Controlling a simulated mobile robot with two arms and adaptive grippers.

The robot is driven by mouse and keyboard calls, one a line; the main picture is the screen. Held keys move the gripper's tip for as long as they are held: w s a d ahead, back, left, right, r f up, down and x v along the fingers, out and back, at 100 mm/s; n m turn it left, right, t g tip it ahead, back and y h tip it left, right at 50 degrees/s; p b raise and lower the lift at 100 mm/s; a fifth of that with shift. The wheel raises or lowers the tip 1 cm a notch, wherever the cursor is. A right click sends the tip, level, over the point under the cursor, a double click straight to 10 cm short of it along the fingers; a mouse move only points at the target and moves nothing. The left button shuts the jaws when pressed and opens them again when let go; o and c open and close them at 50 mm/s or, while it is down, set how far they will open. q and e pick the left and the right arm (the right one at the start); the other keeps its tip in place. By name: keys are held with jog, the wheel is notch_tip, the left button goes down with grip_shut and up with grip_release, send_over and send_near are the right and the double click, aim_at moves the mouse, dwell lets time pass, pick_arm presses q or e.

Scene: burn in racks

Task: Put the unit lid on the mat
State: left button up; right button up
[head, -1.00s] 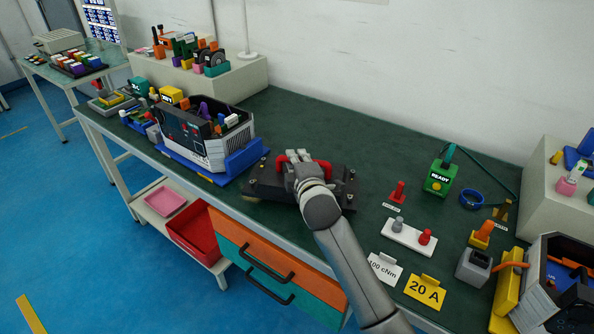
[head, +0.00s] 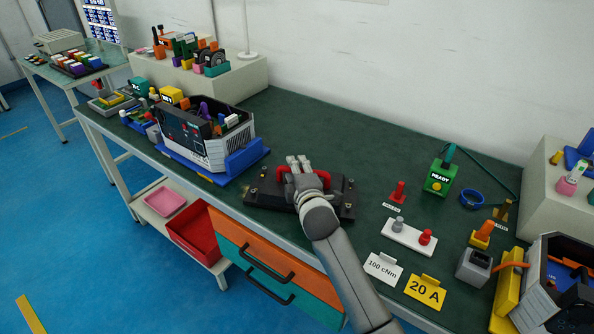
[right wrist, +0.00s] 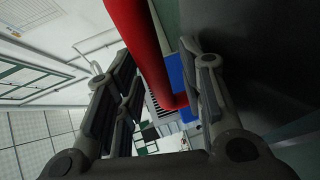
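The unit lid (head: 262,197) is a dark flat plate with small bolts and a red handle (head: 323,175). It lies flat on the green bench top near the front edge, right of the open unit. My right gripper (head: 299,163) is at the handle. In the right wrist view its fingers (right wrist: 160,88) are spread apart, with the red handle (right wrist: 138,40) passing between them and a gap on the left side. No mat shows; whatever is under the lid is hidden. My left gripper is not in view.
The open unit (head: 208,152) sits in a blue cradle left of the lid. A white block with grey and red knobs (head: 408,238), a "100 cNm" card (head: 383,268) and a yellow "20 A" card (head: 425,292) stand at right. The bench behind the lid is clear.

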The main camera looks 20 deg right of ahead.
jog(key=shift+r, duration=0.2)
jog(key=s+r, duration=0.2)
jog(key=s, duration=0.9)
jog(key=shift+s+a, duration=0.4)
jog(key=shift+f, duration=0.1)
